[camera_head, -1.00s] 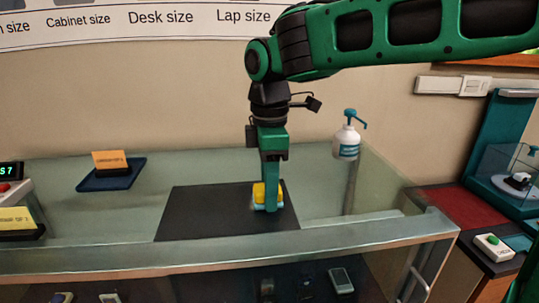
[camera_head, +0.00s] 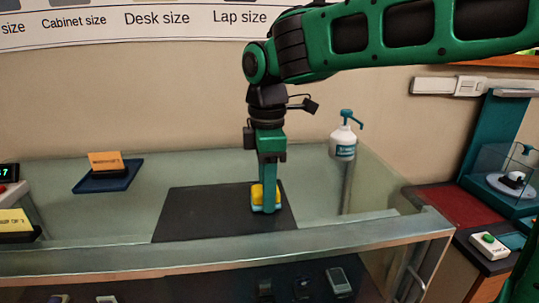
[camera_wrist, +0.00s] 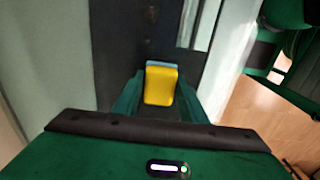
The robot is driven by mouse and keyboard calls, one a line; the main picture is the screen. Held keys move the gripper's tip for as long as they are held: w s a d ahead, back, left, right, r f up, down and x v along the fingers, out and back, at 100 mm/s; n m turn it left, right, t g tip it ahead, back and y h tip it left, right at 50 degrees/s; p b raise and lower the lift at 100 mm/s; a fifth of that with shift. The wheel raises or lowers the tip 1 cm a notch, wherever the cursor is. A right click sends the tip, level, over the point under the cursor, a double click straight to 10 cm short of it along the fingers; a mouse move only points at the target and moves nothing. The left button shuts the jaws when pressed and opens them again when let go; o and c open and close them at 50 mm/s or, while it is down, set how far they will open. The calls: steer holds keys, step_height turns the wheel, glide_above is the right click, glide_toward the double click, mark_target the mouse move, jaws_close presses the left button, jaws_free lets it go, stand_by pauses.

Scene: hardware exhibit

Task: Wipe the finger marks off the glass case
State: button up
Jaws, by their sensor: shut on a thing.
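My gripper (camera_head: 266,207) points straight down over the glass case (camera_head: 330,238). It is shut on a yellow sponge with a light blue underside (camera_head: 257,193). The sponge also shows between the fingers in the wrist view (camera_wrist: 160,84). It is at a dark mat (camera_head: 190,215) on the case top; I cannot tell whether it touches the mat. I cannot make out finger marks on the glass.
A white spray bottle with a teal pump (camera_head: 343,140) stands at the case's back right. An orange block (camera_head: 105,161) sits on a blue tray (camera_head: 108,182) at left. A yellow sign (camera_head: 14,221) is at the left edge. Small devices (camera_head: 339,281) lie inside the case.

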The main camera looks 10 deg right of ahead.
steer(key=shift+d+r, duration=0.15)
steer(key=shift+r, duration=0.05)
step_height(320, 180, up, 7)
steer(key=shift+r, duration=0.4)
steer(key=shift+s, duration=0.1)
stand_by(0.5)
